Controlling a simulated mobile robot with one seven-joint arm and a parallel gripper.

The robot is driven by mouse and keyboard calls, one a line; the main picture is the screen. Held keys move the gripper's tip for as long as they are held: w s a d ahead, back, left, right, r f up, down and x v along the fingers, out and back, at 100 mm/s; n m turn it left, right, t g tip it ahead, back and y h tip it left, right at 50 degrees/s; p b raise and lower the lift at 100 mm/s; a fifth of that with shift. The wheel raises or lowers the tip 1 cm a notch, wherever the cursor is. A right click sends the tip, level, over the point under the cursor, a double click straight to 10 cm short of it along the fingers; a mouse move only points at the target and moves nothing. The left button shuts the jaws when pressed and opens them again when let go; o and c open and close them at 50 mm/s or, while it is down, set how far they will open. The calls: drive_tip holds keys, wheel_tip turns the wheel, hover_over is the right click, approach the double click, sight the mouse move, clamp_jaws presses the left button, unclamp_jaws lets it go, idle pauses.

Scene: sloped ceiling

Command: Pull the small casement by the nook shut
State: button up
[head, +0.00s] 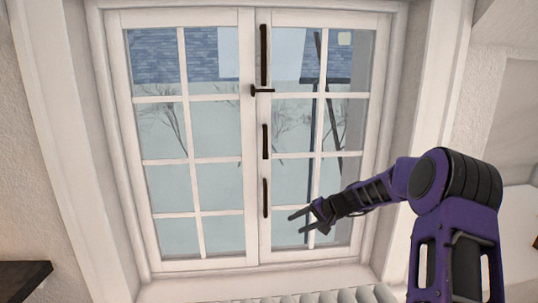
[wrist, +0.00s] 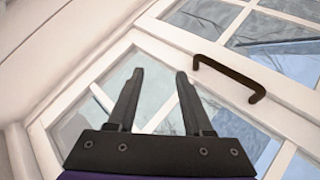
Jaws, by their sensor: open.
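A white two-leaf casement with small panes fills the middle of the head view. Its left leaf (head: 190,160) and right leaf (head: 317,154) look nearly flush with the frame; I cannot tell whether a small gap stands open. The right leaf carries a long dark bar (head: 263,55), a dark lever (head: 262,91), an upper pull handle (head: 266,142) and a lower pull handle (head: 266,198). My gripper (head: 291,224) is open and empty, right of and below the lower handle. In the wrist view, a dark handle (wrist: 230,78) lies right of my open gripper (wrist: 160,75), apart from it.
A white ribbed radiator top (head: 345,296) runs below the window. A dark ledge (head: 22,280) stands at the lower left. White window reveals slope in on both sides. The space in front of the left leaf is free.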

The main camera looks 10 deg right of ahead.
sight(266, 150)
drive_tip(key=s+d+r+n+t+h, duration=0.2)
drive_tip(key=s+r+n+t+h, duration=0.15)
drive_tip(key=r+t+h, duration=0.55)
drive_tip(key=s+a+r+n+t+y, duration=0.1)
drive_tip(key=s+a+r+n+y, duration=0.15)
drive_tip(key=s+a+r, duration=0.35)
drive_tip(key=s+a+r+n+t+y, duration=0.1)
drive_tip(key=a+r+n+y, duration=0.15)
drive_tip(key=r, duration=0.55)
drive_tip(key=w+a, duration=0.1)
drive_tip(key=w, duration=0.4)
drive_tip(key=w+a, duration=0.1)
drive_tip(key=w, duration=0.5)
drive_tip(key=w+a, duration=0.1)
drive_tip(key=w, duration=0.4)
drive_tip(key=shift+w+a+f, duration=0.3)
drive_tip(key=shift+a, duration=0.05)
clamp_jaws()
